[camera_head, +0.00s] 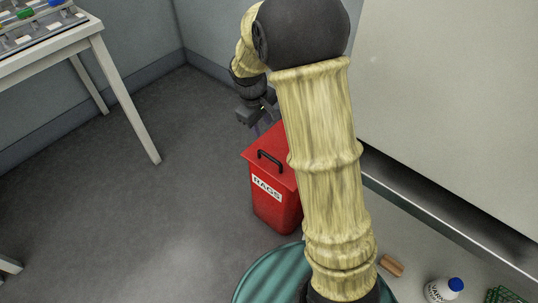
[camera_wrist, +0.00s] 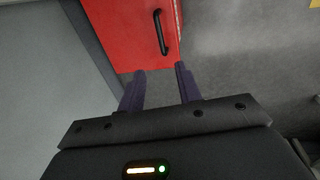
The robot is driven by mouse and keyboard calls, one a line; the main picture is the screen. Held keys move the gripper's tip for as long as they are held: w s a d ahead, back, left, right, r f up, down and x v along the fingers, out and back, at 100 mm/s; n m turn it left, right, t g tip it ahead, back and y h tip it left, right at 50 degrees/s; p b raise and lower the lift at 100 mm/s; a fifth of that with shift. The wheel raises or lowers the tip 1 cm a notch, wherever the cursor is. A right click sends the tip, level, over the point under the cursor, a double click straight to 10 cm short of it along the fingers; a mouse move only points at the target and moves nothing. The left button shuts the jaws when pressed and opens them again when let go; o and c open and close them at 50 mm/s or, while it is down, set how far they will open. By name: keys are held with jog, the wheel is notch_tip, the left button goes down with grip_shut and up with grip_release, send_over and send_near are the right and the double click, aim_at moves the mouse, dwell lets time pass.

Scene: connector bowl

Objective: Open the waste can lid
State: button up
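The red waste can (camera_head: 273,205) stands on the floor in the head view, with a white label reading RAGS on its front. Its red lid (camera_head: 284,148) looks closed and has a black handle (camera_head: 270,161). In the wrist view the lid (camera_wrist: 128,25) is at the top, with the handle (camera_wrist: 161,32) near its right edge. My gripper (camera_wrist: 160,72) is open and empty, its two dark fingers apart just short of the lid's edge.
A white table (camera_head: 97,25) with coloured items stands at the upper left. Walls rise behind the can. The floor left of it is clear.

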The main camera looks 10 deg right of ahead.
aim_at(270, 156)
jog(key=d+f+b, duration=0.1)
jog(key=f+b, duration=0.1)
jog(key=f, duration=0.3)
jog(key=w+d+f+b, duration=0.1)
jog(key=f+b, duration=0.1)
jog(key=f, duration=0.4)
jog(key=w+f+b, duration=0.1)
jog(key=f+b, duration=0.1)
jog(key=f, duration=0.4)
jog(key=shift+d, duration=0.4)
grip_shut()
